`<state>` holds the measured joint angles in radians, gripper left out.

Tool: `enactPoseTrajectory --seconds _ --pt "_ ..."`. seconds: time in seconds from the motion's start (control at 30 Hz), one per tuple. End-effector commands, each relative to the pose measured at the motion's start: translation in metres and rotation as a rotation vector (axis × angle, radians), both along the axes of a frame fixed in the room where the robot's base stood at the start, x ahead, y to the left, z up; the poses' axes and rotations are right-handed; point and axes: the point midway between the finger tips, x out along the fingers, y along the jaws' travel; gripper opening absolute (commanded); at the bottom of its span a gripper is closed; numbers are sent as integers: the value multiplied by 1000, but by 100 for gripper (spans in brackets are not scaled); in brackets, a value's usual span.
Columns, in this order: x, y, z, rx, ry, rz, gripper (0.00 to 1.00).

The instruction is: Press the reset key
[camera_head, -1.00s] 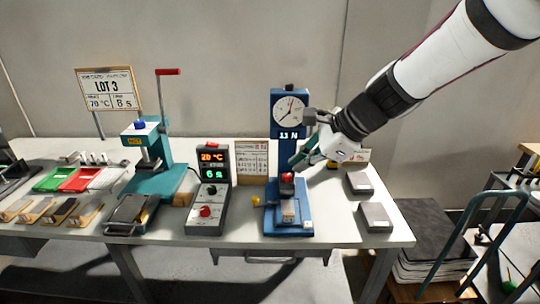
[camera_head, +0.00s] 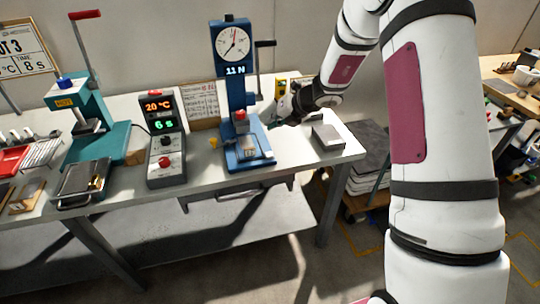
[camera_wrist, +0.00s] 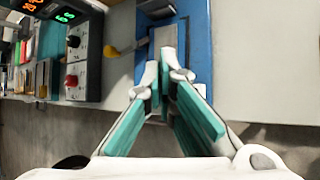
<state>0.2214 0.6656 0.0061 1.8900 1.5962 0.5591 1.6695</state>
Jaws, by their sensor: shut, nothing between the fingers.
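A blue force tester (camera_head: 230,80) stands on the table, with a round dial and a display reading 11 N. The knob also shows in the wrist view (camera_wrist: 111,51). I cannot tell which part is the reset key. My gripper (camera_head: 269,123) is beside the tester's right side in the head view. In the wrist view my gripper (camera_wrist: 165,60) has its teal fingers shut and empty, with the tips over the blue base (camera_wrist: 201,45). Contact cannot be judged.
A grey control box (camera_head: 163,150) with a red button stands left of the tester, displaying 20 °C and 6 s. A teal press (camera_head: 95,140) is further left. A grey block (camera_head: 327,136) lies to the right.

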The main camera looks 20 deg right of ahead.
Motion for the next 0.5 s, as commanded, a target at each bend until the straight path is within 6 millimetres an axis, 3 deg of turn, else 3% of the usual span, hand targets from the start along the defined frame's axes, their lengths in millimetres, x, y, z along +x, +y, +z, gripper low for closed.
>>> enactPoseTrajectory --seconds 0.27,0.5 --pt "0 0 0 -1 -2 3 0" --pt "1 1 -19 -1 -1 3 0"
